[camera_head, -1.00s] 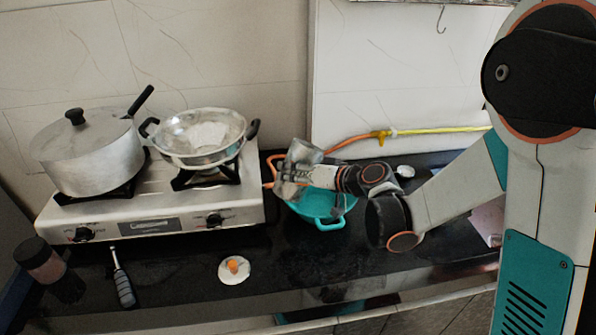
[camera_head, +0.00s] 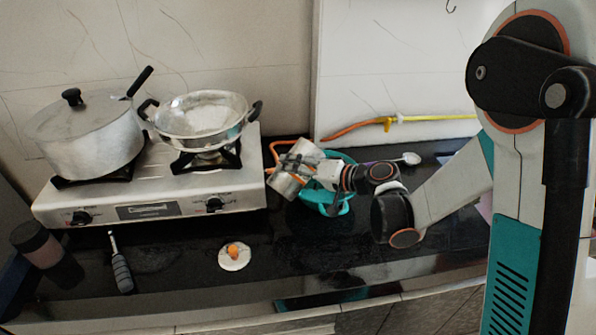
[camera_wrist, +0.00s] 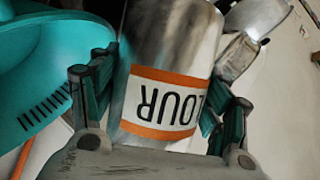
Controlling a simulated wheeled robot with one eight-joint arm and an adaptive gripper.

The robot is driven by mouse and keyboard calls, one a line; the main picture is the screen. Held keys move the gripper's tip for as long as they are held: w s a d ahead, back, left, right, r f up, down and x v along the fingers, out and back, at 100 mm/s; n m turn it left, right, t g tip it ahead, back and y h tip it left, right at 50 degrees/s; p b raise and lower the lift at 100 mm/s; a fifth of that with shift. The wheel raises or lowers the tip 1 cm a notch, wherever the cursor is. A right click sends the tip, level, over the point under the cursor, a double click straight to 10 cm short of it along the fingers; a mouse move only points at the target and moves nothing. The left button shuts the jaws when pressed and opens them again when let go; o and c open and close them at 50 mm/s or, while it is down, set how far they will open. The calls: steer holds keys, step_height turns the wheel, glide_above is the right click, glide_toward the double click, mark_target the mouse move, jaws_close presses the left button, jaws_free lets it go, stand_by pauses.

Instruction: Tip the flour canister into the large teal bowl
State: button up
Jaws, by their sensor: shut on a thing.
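The flour canister (camera_head: 287,184) is a silver metal cylinder, tilted, held over the left side of the teal bowl. Its white label with orange bands shows upside-down letters in the wrist view (camera_wrist: 165,98). My gripper (camera_head: 301,168) is shut on the canister's sides; its teal fingers show on both sides of it in the wrist view (camera_wrist: 155,110). The large teal bowl (camera_head: 336,210) stands on the counter right of the stove, partly hidden by my gripper and the canister. It also shows at the upper left of the wrist view (camera_wrist: 50,60). I cannot see the canister's mouth or any flour.
A gas stove (camera_head: 150,205) at the left holds a lidded pot (camera_head: 92,140) and a steel wok (camera_head: 200,120). A dark-handled tool (camera_head: 121,270), a jar (camera_head: 37,246) and a small white dish (camera_head: 234,257) are along the front. A hose (camera_head: 355,127) runs behind the bowl.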

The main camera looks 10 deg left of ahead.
steer(key=shift+f+b, duration=0.1)
steer(key=shift+b, duration=0.25)
steer(key=shift+s+f+m+y+b, duration=0.1)
steer(key=shift+m+y+b, duration=0.2)
steer(key=shift+m+b, duration=0.15)
steer(key=shift+m+g+y+b, duration=0.4)
steer(key=shift+m+b, duration=0.1)
steer(key=shift+m, duration=0.25)
stand_by(0.4)
steer(key=shift+r, duration=0.25)
stand_by(0.5)
steer(key=shift+r+m+y, duration=0.3)
steer(key=shift+r+m, duration=0.05)
steer(key=shift+m, duration=0.15)
steer(key=shift+d+r, duration=0.1)
steer(key=shift+r, duration=0.05)
stand_by(0.5)
steer(key=shift+w+r+m+y, duration=0.25)
steer(key=shift+r+m+y, duration=0.1)
steer(key=shift+m, duration=0.15)
steer(key=shift+w+d+r+b, duration=0.1)
steer(key=shift+d+r+b, duration=0.05)
steer(key=shift+b, duration=0.15)
stand_by(0.4)
